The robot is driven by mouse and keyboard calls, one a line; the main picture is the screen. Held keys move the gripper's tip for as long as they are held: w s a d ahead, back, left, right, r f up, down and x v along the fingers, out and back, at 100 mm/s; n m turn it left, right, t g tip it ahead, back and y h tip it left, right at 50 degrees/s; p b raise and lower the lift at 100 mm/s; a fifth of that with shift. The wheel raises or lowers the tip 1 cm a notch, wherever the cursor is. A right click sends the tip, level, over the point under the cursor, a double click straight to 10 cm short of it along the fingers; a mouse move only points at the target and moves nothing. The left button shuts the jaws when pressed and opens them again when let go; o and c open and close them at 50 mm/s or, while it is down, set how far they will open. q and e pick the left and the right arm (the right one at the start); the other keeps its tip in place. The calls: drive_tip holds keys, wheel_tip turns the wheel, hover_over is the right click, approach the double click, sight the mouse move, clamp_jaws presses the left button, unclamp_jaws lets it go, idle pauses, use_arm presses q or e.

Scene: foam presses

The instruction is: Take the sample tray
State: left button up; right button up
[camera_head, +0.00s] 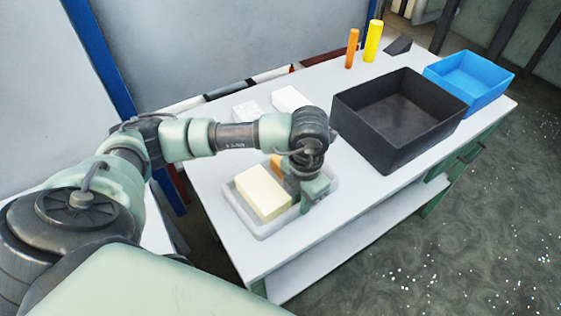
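The sample tray (268,228) is a shallow light-grey tray near the front left of the white table. A pale yellow foam block (262,191) lies in it, with an orange piece (277,163) behind, partly hidden by my arm. My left gripper (312,199) points down at the tray's right side, over or at its rim. Its fingertips are hidden, so I cannot tell whether it is open or holds the tray. My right gripper is out of view.
A black bin (393,152) and a blue bin (491,101) stand to the right on the table (350,212). Orange (352,48) and yellow (373,41) cylinders stand at the back. White blocks (290,98) lie behind my arm. The table's front strip is clear.

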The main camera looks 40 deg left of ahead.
use_arm(q)
clamp_jaws()
drive_tip(key=shift+r, duration=0.1)
